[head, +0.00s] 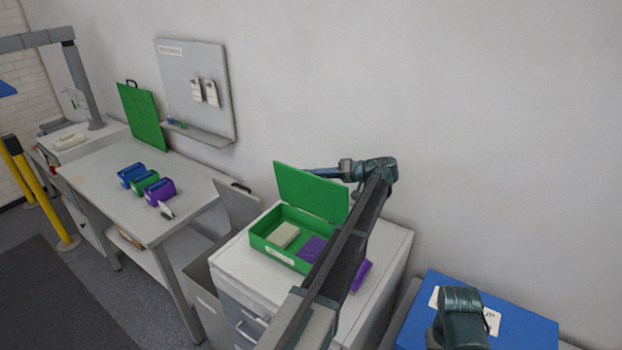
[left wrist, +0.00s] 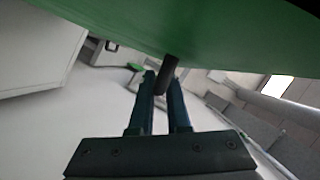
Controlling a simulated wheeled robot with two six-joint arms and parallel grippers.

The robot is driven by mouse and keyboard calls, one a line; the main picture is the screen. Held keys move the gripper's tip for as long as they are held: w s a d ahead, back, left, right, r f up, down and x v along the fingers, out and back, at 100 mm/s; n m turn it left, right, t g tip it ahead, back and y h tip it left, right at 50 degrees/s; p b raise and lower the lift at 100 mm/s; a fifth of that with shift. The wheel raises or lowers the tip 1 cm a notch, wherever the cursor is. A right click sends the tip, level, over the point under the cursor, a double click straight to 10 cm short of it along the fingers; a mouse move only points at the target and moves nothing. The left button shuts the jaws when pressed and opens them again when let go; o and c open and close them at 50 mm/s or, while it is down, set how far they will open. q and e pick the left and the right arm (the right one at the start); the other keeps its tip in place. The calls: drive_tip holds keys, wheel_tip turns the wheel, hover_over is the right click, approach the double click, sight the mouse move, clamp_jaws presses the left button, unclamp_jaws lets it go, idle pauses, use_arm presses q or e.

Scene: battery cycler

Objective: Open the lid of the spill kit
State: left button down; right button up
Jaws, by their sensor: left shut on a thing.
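The spill kit is a green box (head: 259,240) on top of the white cabinet, with a pale block (head: 284,235) and a purple item (head: 312,248) inside. My left arm crosses in front of the box's right side. My right gripper is not seen.
The white cabinet top (head: 240,262) has a clear strip at left; a purple item (head: 361,275) lies right of the box. A blue box (head: 535,330) stands at lower right. A bench (head: 105,175) with several coloured blocks is at left, and the wall is close behind.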

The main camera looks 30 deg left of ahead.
use_arm(q)
drive_tip(key=c, duration=0.9)
unclamp_jaws()
drive_tip(key=shift+s, duration=0.1)
drive_tip(key=shift+p+v, duration=1.6)
drive_tip(key=shift+v, duration=5.35)
